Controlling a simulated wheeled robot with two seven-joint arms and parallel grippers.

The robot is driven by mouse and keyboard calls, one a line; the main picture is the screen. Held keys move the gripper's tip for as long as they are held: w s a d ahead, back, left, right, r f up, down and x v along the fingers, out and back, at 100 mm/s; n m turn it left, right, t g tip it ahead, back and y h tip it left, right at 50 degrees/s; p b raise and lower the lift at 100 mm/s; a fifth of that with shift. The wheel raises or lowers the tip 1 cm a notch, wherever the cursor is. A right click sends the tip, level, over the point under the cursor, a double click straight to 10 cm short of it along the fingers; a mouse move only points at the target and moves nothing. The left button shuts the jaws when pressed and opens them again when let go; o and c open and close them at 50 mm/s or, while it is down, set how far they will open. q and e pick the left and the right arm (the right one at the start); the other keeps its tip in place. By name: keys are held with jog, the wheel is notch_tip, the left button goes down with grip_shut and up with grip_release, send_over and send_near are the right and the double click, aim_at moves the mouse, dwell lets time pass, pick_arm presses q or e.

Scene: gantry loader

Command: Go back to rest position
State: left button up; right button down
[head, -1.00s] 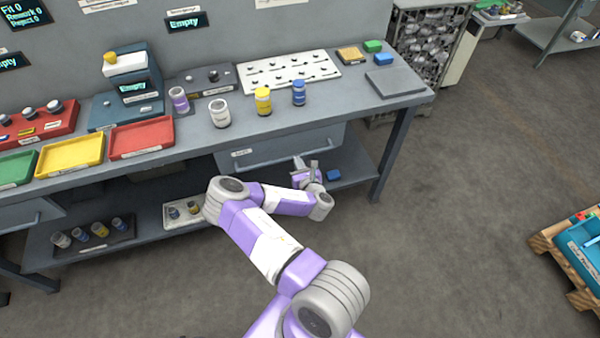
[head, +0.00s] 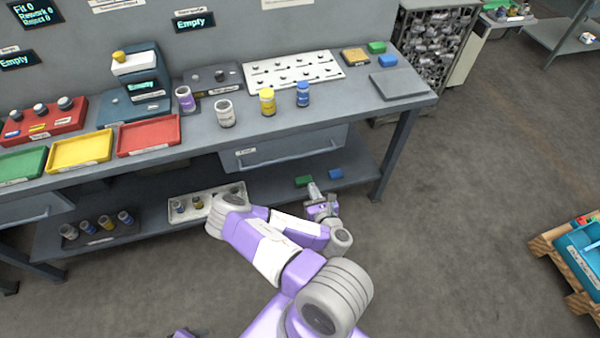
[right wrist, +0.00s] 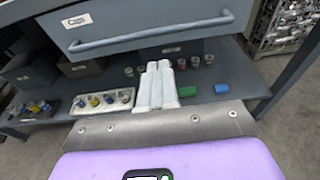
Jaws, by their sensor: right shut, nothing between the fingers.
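My right gripper (head: 314,190) is in front of the workbench, below the drawer and near the lower shelf. Its fingers are shut with nothing between them, and they also show in the right wrist view (right wrist: 158,85). My right arm is folded and reaches up from the bottom of the head view. My left gripper is not in view; only a small purple piece shows at the bottom edge of the head view.
The workbench (head: 240,135) carries jars, coloured trays and a white pegboard (head: 293,70). Its closed drawer (head: 285,150) lies just above my right gripper. Green (head: 303,180) and blue (head: 336,173) blocks lie on the lower shelf. Floor to the right is clear up to a pallet (head: 570,260).

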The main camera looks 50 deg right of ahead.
jog(key=s+a+f+m+g+y, duration=0.1)
jog(key=s+a+f+m+g, duration=0.3)
jog(key=f+m, duration=0.45)
jog(key=s+a+f+m+g+y, duration=0.15)
jog(key=a+f+m+g, duration=0.4)
jog(key=m, duration=0.55)
jog(key=w+a+r+m+g+y, duration=0.1)
jog(key=a+m+y, duration=0.4)
jog(key=a, duration=0.7)
jog(key=w+a+r+m+g+y, duration=0.2)
jog(key=a+m+y, duration=0.3)
jog(key=a, duration=0.8)
jog(key=shift+w+a+r+m, duration=0.3)
jog(key=shift+r+m, duration=0.4)
jog(key=shift+m, duration=0.45)
jog(key=shift+y, duration=0.25)
